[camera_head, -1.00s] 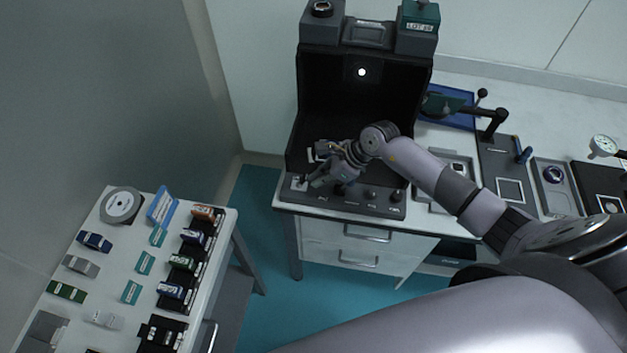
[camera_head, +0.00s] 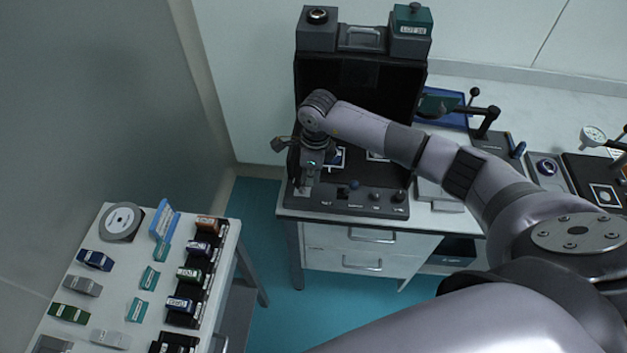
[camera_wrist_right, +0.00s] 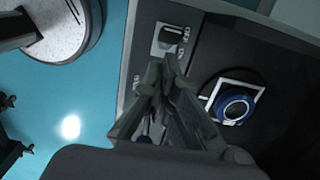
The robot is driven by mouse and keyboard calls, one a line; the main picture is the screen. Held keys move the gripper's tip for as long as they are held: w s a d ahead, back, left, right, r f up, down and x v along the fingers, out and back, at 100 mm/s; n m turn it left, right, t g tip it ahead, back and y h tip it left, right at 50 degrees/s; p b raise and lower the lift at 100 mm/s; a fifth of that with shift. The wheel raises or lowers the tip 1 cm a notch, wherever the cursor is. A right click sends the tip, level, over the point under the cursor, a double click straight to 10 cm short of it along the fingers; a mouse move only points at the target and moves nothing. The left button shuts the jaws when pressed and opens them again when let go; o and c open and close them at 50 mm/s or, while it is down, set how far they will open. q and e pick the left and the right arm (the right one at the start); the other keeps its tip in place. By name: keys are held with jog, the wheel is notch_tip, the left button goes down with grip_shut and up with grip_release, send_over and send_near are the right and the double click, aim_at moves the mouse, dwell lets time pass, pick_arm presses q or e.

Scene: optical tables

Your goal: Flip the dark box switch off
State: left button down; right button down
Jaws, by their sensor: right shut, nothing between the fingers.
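The dark box (camera_head: 393,85) stands open-fronted on the bench with a black interior; the lamp spot inside is unlit. Its switch (camera_wrist_right: 170,38) shows in the wrist view as a small dark lever on a pale plate with small lettering beside it, at the left end of the front panel (camera_head: 330,203). My right gripper (camera_head: 308,184) is shut and empty over that end. In the wrist view its fingertips (camera_wrist_right: 165,64) are close below the switch; whether they touch it I cannot tell. My left gripper is out of view.
Inside the box a blue-ringed part (camera_wrist_right: 233,107) sits on a white-edged square, right of the fingers. A side table (camera_head: 140,255) with small boxes stands at left. Teal floor lies between.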

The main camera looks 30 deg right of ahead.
jog(key=shift+s+r, duration=0.1)
jog(key=shift+r, duration=0.15)
jog(key=shift+r+p, duration=0.45)
jog(key=shift+r, duration=0.2)
notch_tip(320, 180, up, 12)
jog(key=shift+s+d, duration=0.25)
jog(key=shift+d, duration=0.15)
dwell(0.4)
